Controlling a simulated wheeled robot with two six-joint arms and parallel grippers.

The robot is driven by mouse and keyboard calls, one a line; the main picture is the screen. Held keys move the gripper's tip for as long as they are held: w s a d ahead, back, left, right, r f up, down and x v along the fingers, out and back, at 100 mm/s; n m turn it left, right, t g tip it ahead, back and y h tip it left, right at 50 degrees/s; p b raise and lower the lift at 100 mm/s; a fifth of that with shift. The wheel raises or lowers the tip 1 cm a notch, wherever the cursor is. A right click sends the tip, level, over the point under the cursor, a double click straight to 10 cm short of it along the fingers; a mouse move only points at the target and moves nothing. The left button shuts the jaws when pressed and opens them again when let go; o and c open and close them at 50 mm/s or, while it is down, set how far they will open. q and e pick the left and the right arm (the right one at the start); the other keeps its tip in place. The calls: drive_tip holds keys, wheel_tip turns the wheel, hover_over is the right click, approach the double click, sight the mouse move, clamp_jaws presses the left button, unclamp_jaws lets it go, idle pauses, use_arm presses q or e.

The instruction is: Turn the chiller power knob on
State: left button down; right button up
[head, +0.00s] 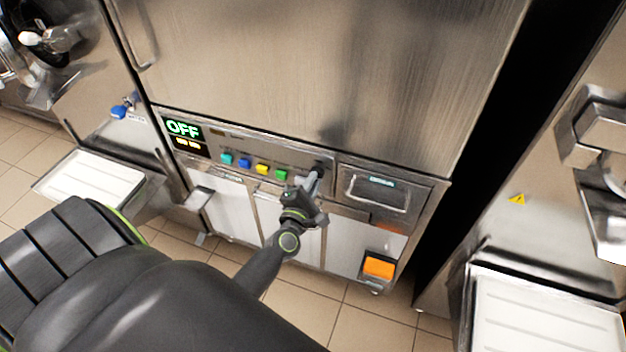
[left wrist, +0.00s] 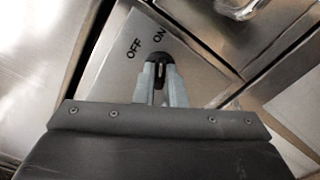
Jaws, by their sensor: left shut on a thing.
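The chiller power knob (left wrist: 160,72) is small and black. In the left wrist view it sits between my gripper's fingertips, below the printed words OFF and ON. My left gripper (left wrist: 160,84) is shut on the knob. In the head view the left gripper (head: 312,178) reaches the right end of the control panel (head: 240,150) and largely hides the knob. The chiller's display (head: 184,130) at the panel's left end reads OFF in green. My right gripper is not in view.
Several coloured buttons (head: 262,169) lie along the panel left of the gripper. A recessed handle (head: 380,192) is just right of it. An orange square (head: 378,266) is lower right. Machines with white trays (head: 92,180) stand on both sides. Tiled floor shows below.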

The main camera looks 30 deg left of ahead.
use_arm(q)
drive_tip(key=m+p, duration=0.1)
drive_tip(key=m, duration=0.5)
drive_tip(key=shift+d+p, duration=0.1)
drive_tip(key=shift+p, duration=0.3)
drive_tip(key=shift+f, duration=0.1)
drive_tip(key=c, duration=1.5)
unclamp_jaws()
